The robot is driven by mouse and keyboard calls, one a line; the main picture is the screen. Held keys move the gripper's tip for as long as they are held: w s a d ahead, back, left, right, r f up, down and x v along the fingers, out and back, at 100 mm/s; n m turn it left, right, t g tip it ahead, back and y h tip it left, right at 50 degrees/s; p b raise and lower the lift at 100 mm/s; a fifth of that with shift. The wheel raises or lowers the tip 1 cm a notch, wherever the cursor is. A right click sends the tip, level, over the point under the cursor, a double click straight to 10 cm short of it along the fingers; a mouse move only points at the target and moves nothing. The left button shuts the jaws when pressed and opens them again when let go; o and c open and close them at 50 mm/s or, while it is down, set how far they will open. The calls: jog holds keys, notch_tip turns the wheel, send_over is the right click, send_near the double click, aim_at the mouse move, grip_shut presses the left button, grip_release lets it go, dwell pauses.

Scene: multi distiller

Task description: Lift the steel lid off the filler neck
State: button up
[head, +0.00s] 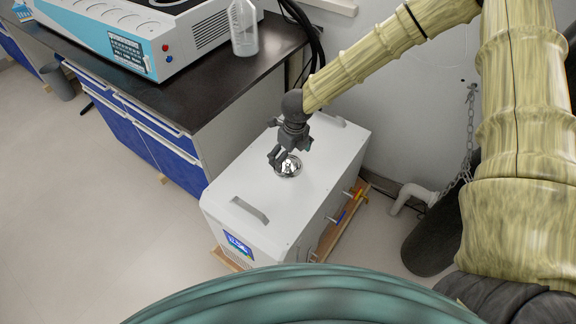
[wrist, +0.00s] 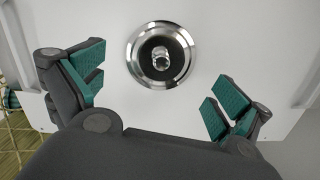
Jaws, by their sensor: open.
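The steel lid (wrist: 161,55) is a shiny round disc with a small knob (wrist: 163,60) at its middle, seen from above in the wrist view. It sits on top of the white box-shaped unit (head: 245,190); the lid also shows in the head view (head: 289,168), partly behind my fingers. The filler neck is hidden beneath it. My gripper (head: 279,157) is over the lid, pointing down. In the wrist view my gripper (wrist: 155,92) has its green-padded fingers wide apart, one to each side of the lid and below it in the picture. Nothing is between the fingers.
A handle (head: 249,209) stands up from the unit's near top edge. A dark bench (head: 190,95) with a blue-and-white machine (head: 150,35) and a plastic bottle (head: 243,28) is at the upper left. A dark cylinder (head: 432,240) stands at right. Open floor lies left.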

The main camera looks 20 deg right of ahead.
aim_at(289, 162)
jog(key=f, duration=0.4)
jog(key=shift+w+a+f, duration=0.1)
jog(key=shift+w, duration=0.3)
